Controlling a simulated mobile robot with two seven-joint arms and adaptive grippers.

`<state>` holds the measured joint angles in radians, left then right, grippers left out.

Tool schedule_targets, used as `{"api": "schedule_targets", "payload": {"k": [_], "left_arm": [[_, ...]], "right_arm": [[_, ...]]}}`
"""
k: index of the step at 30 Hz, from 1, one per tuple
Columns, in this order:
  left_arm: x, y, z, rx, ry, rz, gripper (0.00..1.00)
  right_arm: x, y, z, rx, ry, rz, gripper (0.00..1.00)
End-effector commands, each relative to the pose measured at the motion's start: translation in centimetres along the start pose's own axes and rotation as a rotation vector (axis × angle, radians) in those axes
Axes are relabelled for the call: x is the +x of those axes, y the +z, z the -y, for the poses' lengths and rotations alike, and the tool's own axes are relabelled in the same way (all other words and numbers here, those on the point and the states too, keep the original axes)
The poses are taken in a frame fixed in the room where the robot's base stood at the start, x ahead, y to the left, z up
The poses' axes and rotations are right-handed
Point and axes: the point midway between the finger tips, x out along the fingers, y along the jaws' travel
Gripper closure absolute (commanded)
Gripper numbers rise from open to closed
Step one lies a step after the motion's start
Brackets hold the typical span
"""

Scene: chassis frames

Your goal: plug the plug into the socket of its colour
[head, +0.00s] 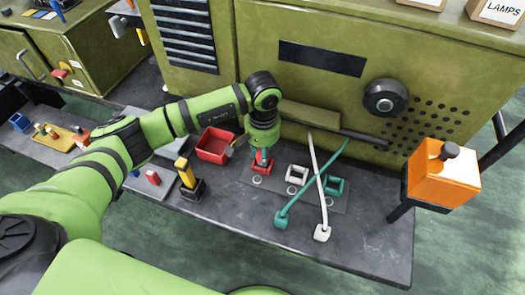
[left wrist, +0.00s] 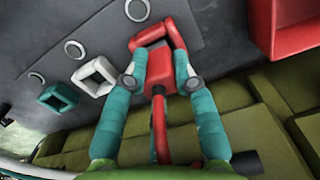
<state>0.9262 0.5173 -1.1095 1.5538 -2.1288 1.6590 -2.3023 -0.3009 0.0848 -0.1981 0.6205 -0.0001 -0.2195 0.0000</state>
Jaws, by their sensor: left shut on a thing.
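My left gripper (head: 262,158) points down over the red socket (head: 258,168) at the left end of the grey socket plate. In the left wrist view its two fingers (left wrist: 160,76) are shut on the red plug (left wrist: 157,84), whose red cable (left wrist: 158,135) runs back between them. The plug's front is at the edge of the red socket frame (left wrist: 150,37); I cannot tell how deep it sits. The white socket (head: 297,174) and teal socket (head: 333,186) stand in a row to the right. My right gripper is not in view.
A white plug (head: 322,232) and a teal plug (head: 281,222) lie in front of the sockets, with crossing cables. A red bin (head: 216,145) and a yellow-and-black item (head: 187,174) stand left. An orange box (head: 441,172) is at right. The bench front right is clear.

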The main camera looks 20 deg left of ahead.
Motion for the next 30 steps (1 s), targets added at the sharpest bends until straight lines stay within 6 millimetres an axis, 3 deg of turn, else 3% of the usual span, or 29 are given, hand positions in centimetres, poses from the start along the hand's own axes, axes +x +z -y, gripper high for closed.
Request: {"api": "schedule_targets", "payload": {"k": [4,16,17,18,19,30], "left_arm": [[1.3,-0.1,0.0,-0.002,0.000,-0.001,1.00],[1.9,-0.1,0.0,-0.001,-0.001,-0.002,1.00],[1.9,-0.1,0.0,-0.001,-0.001,-0.002,0.69],[1.8,-0.1,0.0,-0.001,-0.001,-0.002,0.53],[1.8,-0.1,0.0,-0.001,-0.001,-0.002,0.49],[1.5,-0.1,0.0,-0.001,0.000,-0.001,0.49]], "right_arm": [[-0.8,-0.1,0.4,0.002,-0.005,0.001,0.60],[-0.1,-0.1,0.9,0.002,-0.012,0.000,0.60],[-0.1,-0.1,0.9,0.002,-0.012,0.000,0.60],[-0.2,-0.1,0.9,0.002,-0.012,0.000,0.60],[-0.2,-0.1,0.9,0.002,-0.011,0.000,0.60],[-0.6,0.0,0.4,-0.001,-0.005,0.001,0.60]]}}
